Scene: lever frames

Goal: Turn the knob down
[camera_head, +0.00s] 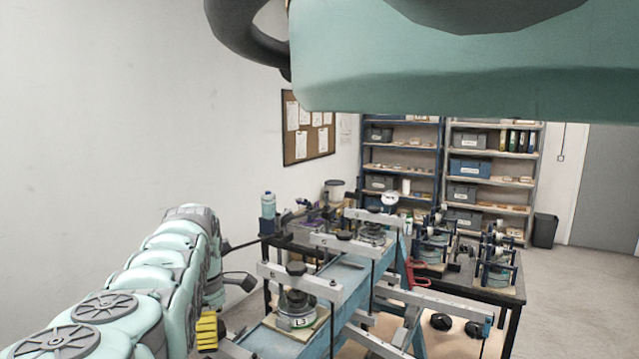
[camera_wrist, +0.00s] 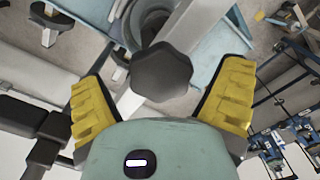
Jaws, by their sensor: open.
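A dark lobed knob (camera_wrist: 161,72) sits in the middle of the wrist view, on a pale metal bar. My gripper (camera_wrist: 163,82) is open, with one yellow-padded finger on each side of the knob and a gap to each. I cannot tell whether the fingertips reach down to its height. In the head view my gripper (camera_head: 207,330) shows only as a yellow pad at the lower left. A dark knob (camera_head: 295,268) there tops a clamp bar to its right; I cannot tell whether it is the same knob.
Several clamp bars with knobs cross a blue bench (camera_head: 345,278). A dark table (camera_head: 490,290) with similar devices stands to the right. Shelves (camera_head: 493,150) line the back. A white wall (camera_head: 130,110) is on the left.

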